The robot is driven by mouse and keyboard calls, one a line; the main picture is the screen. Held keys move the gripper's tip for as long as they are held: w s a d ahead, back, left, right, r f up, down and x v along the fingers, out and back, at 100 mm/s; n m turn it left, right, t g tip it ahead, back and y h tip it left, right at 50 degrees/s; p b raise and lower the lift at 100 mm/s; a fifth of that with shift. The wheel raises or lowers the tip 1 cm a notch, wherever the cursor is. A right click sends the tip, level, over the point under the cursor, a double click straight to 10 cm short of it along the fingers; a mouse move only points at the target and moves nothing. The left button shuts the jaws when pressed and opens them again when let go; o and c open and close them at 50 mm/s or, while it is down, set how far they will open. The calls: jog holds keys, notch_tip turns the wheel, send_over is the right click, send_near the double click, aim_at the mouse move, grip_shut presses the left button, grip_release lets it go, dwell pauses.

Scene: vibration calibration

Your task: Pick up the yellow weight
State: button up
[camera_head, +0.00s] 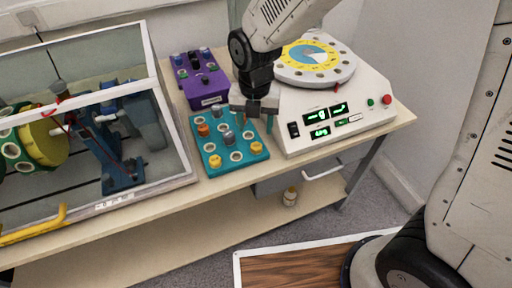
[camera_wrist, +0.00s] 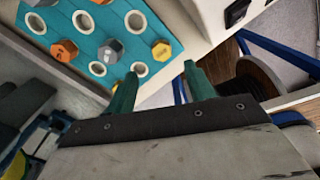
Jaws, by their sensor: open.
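A teal tray (camera_head: 238,165) with round white-rimmed holes lies on the table and holds several small weights. One yellow weight (camera_head: 256,148) is at its front right corner and another yellow weight (camera_head: 215,161) is at its front left. My gripper (camera_head: 255,118) is open and empty above the tray's right edge, beside the console. In the wrist view a yellow weight (camera_wrist: 161,50) shows just beyond the gap between my open fingertips (camera_wrist: 160,73), apart from them. I cannot tell for sure which of the two it is.
A grey weight (camera_head: 228,137) and an orange weight (camera_head: 203,129) share the tray. The white console (camera_head: 350,110) with a dial stands close on the right. A purple box (camera_head: 203,85) is behind, and a large clear-lidded case (camera_head: 165,165) is on the left.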

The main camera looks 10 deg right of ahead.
aim_at(256, 145)
notch_tip(256, 145, down, 8)
jog(key=shift+d+r, duration=0.15)
jog(key=shift+r, duration=0.1)
jog(key=shift+c, duration=0.3)
jog(key=c, duration=1)
